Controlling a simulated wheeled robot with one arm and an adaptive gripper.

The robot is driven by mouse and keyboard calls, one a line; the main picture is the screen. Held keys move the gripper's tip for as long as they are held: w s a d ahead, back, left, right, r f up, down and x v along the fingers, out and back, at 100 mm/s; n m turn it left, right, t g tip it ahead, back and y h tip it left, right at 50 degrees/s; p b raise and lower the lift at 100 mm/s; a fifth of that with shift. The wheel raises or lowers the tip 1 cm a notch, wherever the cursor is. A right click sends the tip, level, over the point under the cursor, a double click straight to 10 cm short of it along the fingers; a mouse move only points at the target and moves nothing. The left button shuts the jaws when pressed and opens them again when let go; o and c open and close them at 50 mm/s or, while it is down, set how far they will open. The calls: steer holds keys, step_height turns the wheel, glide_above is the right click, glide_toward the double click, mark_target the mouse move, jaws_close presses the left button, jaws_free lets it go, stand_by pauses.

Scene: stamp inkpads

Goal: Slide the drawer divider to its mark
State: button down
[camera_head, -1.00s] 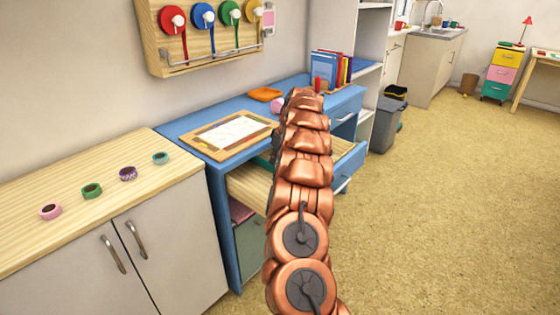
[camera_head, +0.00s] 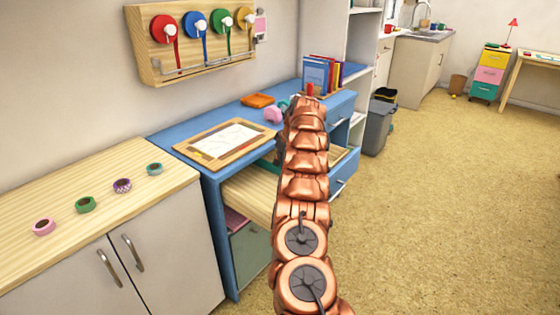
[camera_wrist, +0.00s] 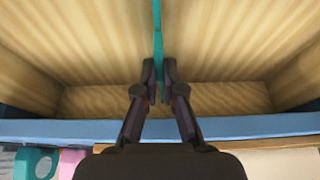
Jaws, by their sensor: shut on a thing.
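The drawer divider (camera_wrist: 157,35) is a thin teal panel, seen edge-on in the wrist view inside the pale wooden drawer. My gripper (camera_wrist: 159,76) is shut on it, one dark finger on each side. Wooden floor shows to the left and right of the divider. The open drawer (camera_head: 250,190) also shows in the head view, pulled out from the blue desk (camera_head: 205,165). I cannot make out the divider's mark in either view.
Books (camera_head: 320,72) stand at the back. A cabinet with tape rolls (camera_head: 122,185) is at left. Open floor (camera_head: 440,200) lies to the right.

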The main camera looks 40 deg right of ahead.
steer(key=c, duration=1.3)
jaws_free()
steer(key=shift+r, duration=0.1)
steer(key=v, duration=1.1)
steer(key=shift+s+r, duration=0.2)
steer(key=shift+r, duration=0.15)
steer(key=shift+a, duration=0.1)
